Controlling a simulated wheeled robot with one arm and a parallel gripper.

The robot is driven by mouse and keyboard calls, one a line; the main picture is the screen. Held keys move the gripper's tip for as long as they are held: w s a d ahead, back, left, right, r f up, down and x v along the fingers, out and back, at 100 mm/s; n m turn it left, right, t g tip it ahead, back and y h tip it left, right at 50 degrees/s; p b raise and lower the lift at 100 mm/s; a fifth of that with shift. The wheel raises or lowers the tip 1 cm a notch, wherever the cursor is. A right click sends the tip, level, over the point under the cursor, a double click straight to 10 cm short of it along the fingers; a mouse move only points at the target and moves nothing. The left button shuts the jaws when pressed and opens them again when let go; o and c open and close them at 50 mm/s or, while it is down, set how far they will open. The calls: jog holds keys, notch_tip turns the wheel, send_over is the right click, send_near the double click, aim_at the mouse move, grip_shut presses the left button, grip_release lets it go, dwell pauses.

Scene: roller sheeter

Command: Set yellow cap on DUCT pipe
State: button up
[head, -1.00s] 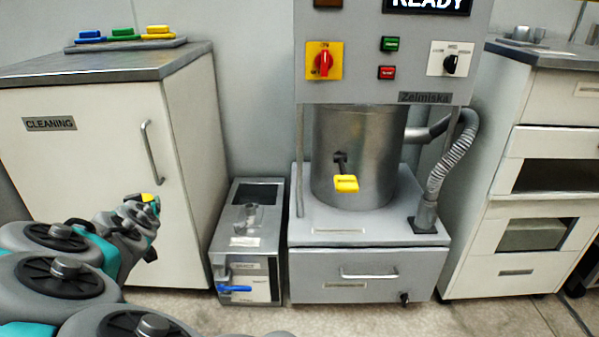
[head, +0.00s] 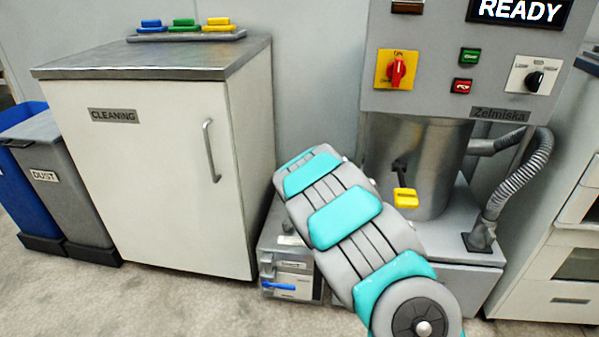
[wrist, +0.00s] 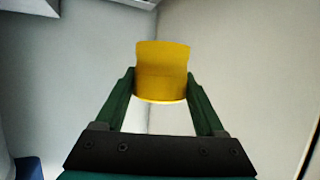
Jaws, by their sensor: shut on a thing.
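A yellow cap (wrist: 162,65) is held between the two green fingers of my gripper (wrist: 161,88) in the wrist view. Both fingers touch its sides, and its flared end points away from the palm. My gripper and the cap are hidden in the head view, behind my arm, which fills the lower middle. No pipe with a readable DUCT label is in view. A small grey unit (head: 291,268) with a blue handle stands on the floor left of the machine. My arm covers part of its top.
The machine (head: 430,95) with a yellow lever (head: 405,198) stands on the right, with a ribbed hose (head: 522,175) beside it. The CLEANING cabinet (head: 165,175) stands left, with a DUST bin (head: 70,190) next to it. The floor before the cabinet is clear.

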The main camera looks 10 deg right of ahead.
jog(key=shift+n+y, duration=0.6)
jog(key=shift+y, duration=0.1)
jog(key=w+d+f+b, duration=0.1)
jog(key=f, duration=0.2)
jog(key=w+d+f+b, duration=0.1)
jog(key=w+f+b, duration=0.1)
jog(key=f, duration=0.2)
jog(key=w+d+f+b, duration=0.1)
jog(key=f, duration=0.2)
jog(key=shift+w+d+f, duration=0.1)
jog(key=shift+w+f, duration=0.05)
jog(key=shift+w, duration=0.2)
jog(key=shift+f+b, duration=0.4)
jog(key=shift+f, duration=0.2)
jog(key=shift+s+f+p, duration=0.1)
jog(key=shift+f+p, duration=0.05)
jog(key=shift+p, duration=0.15)
jog(key=shift+f+b, duration=1)
jog(key=shift+f, duration=1.3)
dwell(1.0)
jog(key=o, duration=1.4)
jog(key=shift+c, duration=0.2)
